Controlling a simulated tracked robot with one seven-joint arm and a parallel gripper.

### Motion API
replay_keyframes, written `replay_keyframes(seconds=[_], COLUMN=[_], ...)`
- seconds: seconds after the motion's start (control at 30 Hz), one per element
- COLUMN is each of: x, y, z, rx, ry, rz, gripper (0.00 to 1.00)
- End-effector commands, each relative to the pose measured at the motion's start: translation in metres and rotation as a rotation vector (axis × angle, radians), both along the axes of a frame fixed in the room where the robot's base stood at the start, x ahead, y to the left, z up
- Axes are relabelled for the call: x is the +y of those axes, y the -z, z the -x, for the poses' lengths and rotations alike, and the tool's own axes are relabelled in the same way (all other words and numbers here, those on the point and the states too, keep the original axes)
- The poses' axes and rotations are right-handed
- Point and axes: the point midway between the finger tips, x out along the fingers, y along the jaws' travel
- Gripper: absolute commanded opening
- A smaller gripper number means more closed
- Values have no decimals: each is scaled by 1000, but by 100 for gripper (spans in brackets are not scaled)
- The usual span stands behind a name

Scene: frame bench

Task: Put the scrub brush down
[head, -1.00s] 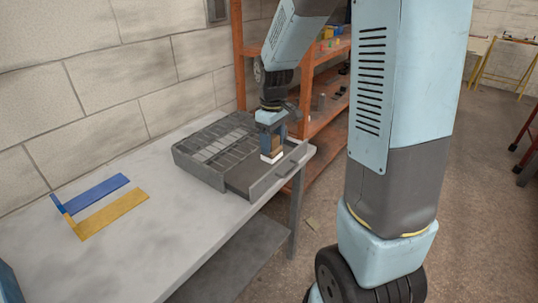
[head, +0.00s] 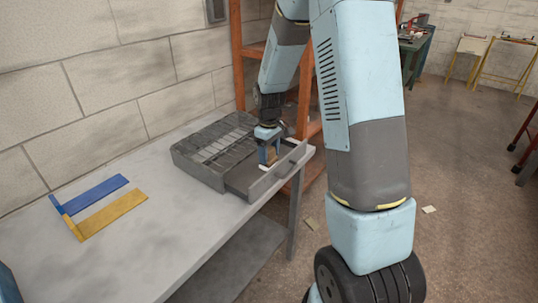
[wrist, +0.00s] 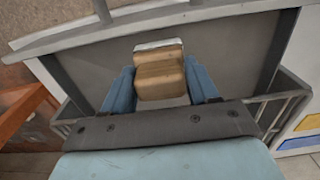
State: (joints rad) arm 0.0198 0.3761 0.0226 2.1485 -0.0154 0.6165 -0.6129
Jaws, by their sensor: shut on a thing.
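The scrub brush shows as a tan-brown block (wrist: 160,80) with a pale strip at its far edge in the wrist view. My gripper (wrist: 161,88) is shut on it, with one blue finger at each side. In the head view my gripper (head: 268,157) points down into the pulled-out drawer (head: 283,170) of a grey unit (head: 190,157), and part of the brown brush (head: 270,156) shows between the fingers. The drawer front hides the brush's lower part. I cannot tell whether it touches the drawer floor (wrist: 235,45).
The grey unit stands on a pale bench (head: 150,235) against a block wall. A blue strip (head: 95,193) and a yellow strip (head: 112,215) lie on the bench at left, with clear bench around them. An orange shelf rack (head: 313,160) stands behind the drawer.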

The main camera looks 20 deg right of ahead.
Motion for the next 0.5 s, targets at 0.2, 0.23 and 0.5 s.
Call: replay_keyframes(seconds=[0.2, 0.23, 0.5], x=[0, 0, 0], y=[9, 9, 12], z=[0, 0, 0], rx=[-1, -1, 0], ry=[0, 0, -1], rz=[0, 0, 0], gripper=[35, 35, 64])
